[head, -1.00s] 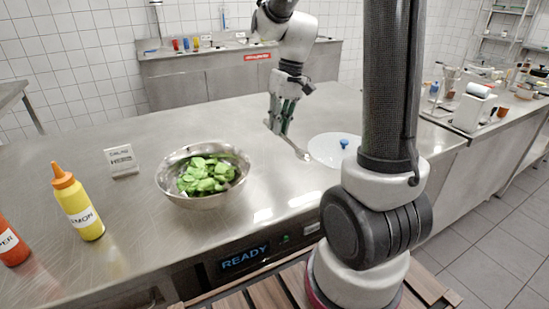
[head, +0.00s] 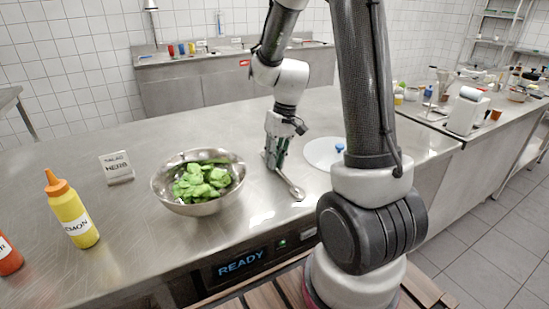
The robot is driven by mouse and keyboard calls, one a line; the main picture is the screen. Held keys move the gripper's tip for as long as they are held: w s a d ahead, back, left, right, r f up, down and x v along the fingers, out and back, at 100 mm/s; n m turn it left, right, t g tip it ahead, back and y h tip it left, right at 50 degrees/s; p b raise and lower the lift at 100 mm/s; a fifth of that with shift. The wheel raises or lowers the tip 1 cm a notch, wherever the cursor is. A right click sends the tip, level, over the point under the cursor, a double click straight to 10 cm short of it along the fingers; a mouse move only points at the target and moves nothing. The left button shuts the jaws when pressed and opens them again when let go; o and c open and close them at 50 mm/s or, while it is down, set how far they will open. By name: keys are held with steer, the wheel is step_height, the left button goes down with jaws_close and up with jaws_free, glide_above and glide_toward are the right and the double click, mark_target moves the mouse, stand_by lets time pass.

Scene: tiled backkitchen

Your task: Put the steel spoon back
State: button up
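The steel spoon (head: 288,185) is beside the bowl on its right, its bowl end pointing toward the counter's front edge. My gripper (head: 273,164) points down and is shut on the spoon's handle. The spoon is low over the steel counter (head: 130,225); I cannot tell whether it touches the surface. The fingertips are small and partly merge with the handle.
A steel bowl (head: 212,207) of green leaves stands left of the spoon. A white round lid (head: 318,152) with a blue knob lies to the right, partly behind my arm. A yellow lemon bottle (head: 75,222), a red bottle (head: 8,260) and a sign (head: 117,169) stand left.

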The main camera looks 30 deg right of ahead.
steer(key=o, duration=0.3)
steer(key=shift+o, duration=0.2)
steer(key=shift+r, duration=0.1)
steer(key=v, duration=1.1)
steer(key=s+r+t+h, duration=0.1)
steer(key=s+r, duration=0.3)
steer(key=s, duration=0.5)
steer(key=s+r+t+h, duration=0.1)
steer(key=s+r+t, duration=0.2)
steer(key=s, duration=0.6)
steer(key=shift+s+a+r+t+h, duration=0.2)
steer(key=shift+s+r+t+h, duration=0.1)
steer(key=shift+s+r, duration=0.1)
